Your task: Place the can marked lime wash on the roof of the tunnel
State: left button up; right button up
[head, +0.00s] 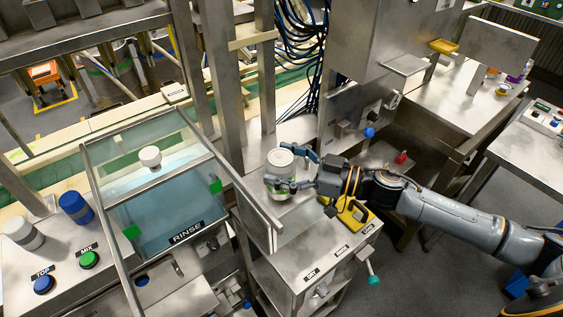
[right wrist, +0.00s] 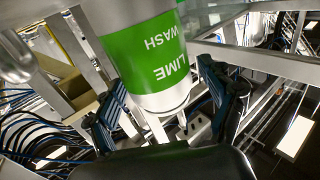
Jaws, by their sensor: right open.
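The can marked LIME WASH (right wrist: 158,62), white with a green band, stands between my right gripper's fingers in the right wrist view, its lettering upside down. In the head view the can (head: 281,161) is upright over a bare steel top (head: 290,217); its base is partly hidden by a finger. My right gripper (head: 291,168) is open, with a finger on either side of the can. The gripper's fingers also show in the right wrist view (right wrist: 168,108). Contact with the can is unclear. Nothing in view is labelled as the tunnel. My left gripper is out of view.
A glass-lidded RINSE tank (head: 165,205) stands left of the can. A steel upright machine (head: 350,90) with a blue knob rises behind. A steel table (head: 455,100) holds small pots at the right.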

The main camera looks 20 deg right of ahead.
jog(key=shift+r, duration=0.1)
jog(key=b+v, duration=0.3)
jog(key=v, duration=0.9)
dwell(0.5)
